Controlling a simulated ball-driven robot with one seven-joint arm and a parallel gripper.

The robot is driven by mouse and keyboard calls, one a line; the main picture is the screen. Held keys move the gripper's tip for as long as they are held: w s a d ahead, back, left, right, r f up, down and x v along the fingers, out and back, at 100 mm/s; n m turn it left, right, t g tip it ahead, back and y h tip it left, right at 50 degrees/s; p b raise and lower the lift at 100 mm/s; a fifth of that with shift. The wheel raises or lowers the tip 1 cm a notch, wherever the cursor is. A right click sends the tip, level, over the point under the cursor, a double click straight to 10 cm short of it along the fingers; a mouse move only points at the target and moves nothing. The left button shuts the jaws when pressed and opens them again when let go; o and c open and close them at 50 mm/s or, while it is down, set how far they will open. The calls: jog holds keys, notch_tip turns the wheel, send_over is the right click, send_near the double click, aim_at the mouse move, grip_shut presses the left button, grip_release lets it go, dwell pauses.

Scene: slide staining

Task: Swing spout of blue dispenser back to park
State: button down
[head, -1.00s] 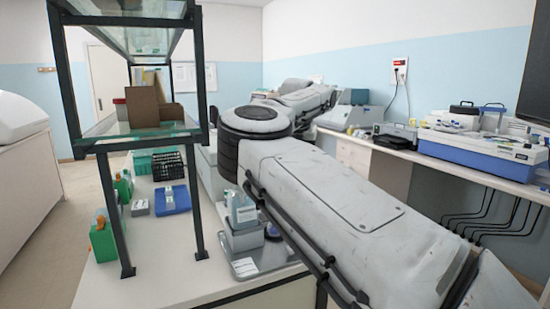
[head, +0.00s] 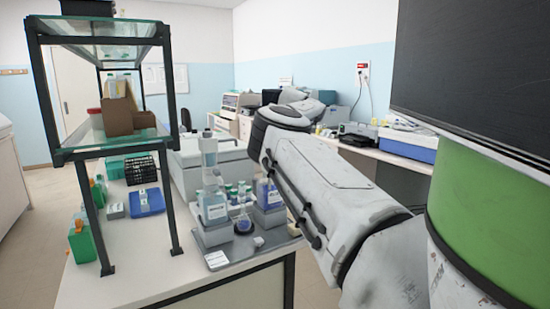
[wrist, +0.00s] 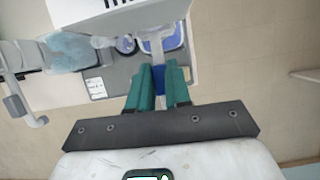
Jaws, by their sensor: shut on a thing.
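The blue dispenser (head: 268,193) is a bottle of dark blue liquid on a grey block, just left of my arm in the head view. Its top and spout are hidden by my arm there. In the wrist view my gripper (wrist: 158,88) has its teal fingers close together around a narrow pale bar (wrist: 157,48) with a blue part between the fingers. It looks like the spout, shut in the fingers. In the head view the gripper is hidden behind my arm.
A grey tray (head: 250,252) lies beneath, holding a white card (head: 216,260). A black-framed glass shelf (head: 105,148) stands left. Bare bench shows in front.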

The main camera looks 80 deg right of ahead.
dwell(0.5)
jog(key=c, duration=1)
grip_release()
jog(key=shift+c, duration=0.2)
jog(key=b+v, duration=0.1)
jog(key=v, duration=0.9)
jog(key=shift+s+r, duration=0.15)
jog(key=shift+r, duration=0.15)
